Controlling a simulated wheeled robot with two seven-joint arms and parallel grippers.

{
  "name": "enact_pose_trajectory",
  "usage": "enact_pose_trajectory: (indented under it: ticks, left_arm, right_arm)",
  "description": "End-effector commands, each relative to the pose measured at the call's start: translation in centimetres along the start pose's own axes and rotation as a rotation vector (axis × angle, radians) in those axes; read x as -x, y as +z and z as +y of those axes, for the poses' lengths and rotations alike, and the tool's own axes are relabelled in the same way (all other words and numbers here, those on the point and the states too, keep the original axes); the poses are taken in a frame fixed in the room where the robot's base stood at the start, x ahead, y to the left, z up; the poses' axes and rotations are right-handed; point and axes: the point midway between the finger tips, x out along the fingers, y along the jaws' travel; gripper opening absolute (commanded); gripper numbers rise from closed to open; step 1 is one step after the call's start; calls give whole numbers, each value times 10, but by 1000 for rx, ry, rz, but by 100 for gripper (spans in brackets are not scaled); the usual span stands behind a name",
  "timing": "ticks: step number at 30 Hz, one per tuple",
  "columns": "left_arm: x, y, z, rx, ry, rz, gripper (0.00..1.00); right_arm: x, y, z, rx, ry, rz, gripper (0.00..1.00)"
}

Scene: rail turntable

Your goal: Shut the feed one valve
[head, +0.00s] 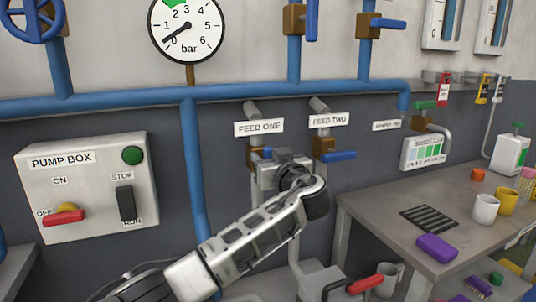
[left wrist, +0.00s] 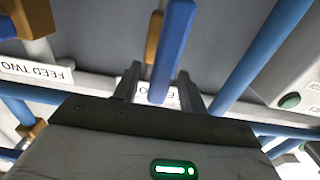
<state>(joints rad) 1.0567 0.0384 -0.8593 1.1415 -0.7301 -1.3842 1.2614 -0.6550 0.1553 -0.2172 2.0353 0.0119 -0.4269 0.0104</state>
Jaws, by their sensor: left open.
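The feed one valve (head: 254,160) is under the FEED ONE label (head: 259,127) in the head view. My left gripper (head: 266,160) is in front of it and hides most of its blue handle. In the left wrist view, the blue handle (left wrist: 174,45) runs from the top edge down between the fingertips of my open left gripper (left wrist: 158,84). Whether either finger touches the handle I cannot tell. Part of its upside-down label shows behind the fingers. My right gripper is not in view.
The feed two valve's blue handle (head: 340,156) points right, close beside my left gripper. A pump box (head: 90,190) is on the wall at left. A table (head: 400,217) with cups (head: 484,209) and a purple block (head: 437,248) stands at right. A red handle (head: 365,285) is low in front.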

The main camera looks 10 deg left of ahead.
Motion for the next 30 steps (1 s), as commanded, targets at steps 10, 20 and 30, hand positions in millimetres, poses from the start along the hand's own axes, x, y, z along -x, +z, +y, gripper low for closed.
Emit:
enact_pose_trajectory:
  ticks: [10, 20, 30]
  left_arm:
    - [-4, 0, 0, 0, 1, 0, 42]
    - [-4, 0, 0, -2, 0, 0, 0]
    - [-3, 2, 3, -107, 0, -1, 0]
  right_arm:
    - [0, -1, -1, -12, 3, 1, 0]
    - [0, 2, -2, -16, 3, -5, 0]
    - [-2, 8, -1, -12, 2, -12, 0]
